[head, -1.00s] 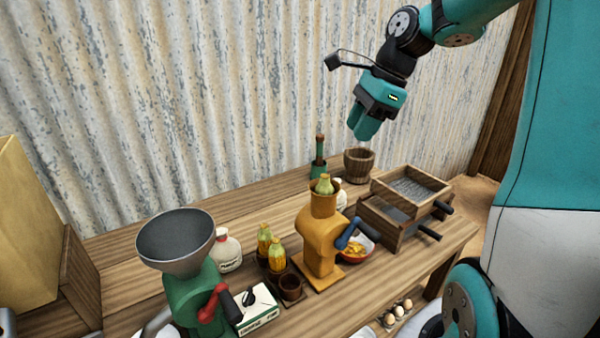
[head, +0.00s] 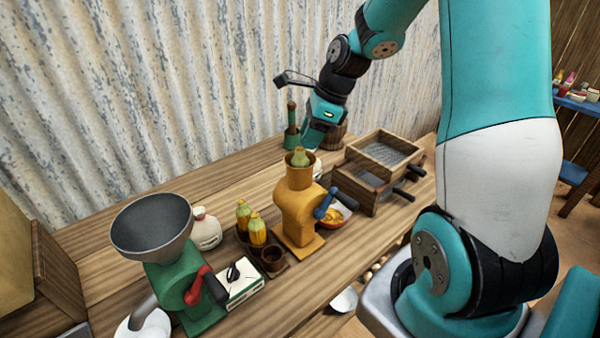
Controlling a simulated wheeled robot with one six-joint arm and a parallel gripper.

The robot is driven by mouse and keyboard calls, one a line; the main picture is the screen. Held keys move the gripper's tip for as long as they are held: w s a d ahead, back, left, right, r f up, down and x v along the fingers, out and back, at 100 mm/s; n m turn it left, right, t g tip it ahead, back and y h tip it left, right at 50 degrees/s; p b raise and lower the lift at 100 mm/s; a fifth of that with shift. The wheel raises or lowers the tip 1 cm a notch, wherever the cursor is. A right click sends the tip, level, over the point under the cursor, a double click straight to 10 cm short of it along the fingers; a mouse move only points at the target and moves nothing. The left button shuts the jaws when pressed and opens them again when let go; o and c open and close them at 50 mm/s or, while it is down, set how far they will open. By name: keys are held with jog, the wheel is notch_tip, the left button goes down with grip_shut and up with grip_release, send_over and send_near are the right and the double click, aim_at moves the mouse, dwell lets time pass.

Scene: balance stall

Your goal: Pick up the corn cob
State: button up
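Two yellow corn cobs with green husks stand upright in a dark holder, the left one (head: 243,213) a little behind the right one (head: 257,229). A third, greenish cob top (head: 299,157) shows in the mouth of the orange hand mill (head: 296,212). My gripper (head: 314,138) hangs behind and to the right of that mill, above the back of the table, apart from the cobs. Its fingers point down and are partly dark and small in the picture, so I cannot tell if they are open or what is between them.
A green mill with a grey funnel (head: 152,228) stands at the left front. A white jar (head: 206,230), a brown cup (head: 273,257) and a white box (head: 243,284) stand near the cobs. Wooden sieve boxes (head: 362,192) stand right. The corrugated wall (head: 150,90) closes the back.

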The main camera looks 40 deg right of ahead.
aim_at(300, 150)
jog(key=x, duration=0.2)
jog(key=p+x, duration=0.1)
jog(key=shift+w+a+f, duration=0.2)
jog(key=shift+a+f, duration=0.05)
jog(key=shift+a, duration=0.15)
jog(key=shift+w+a+f, duration=0.1)
jog(key=shift+f, duration=0.4)
grip_shut()
jog(key=shift+r, duration=0.1)
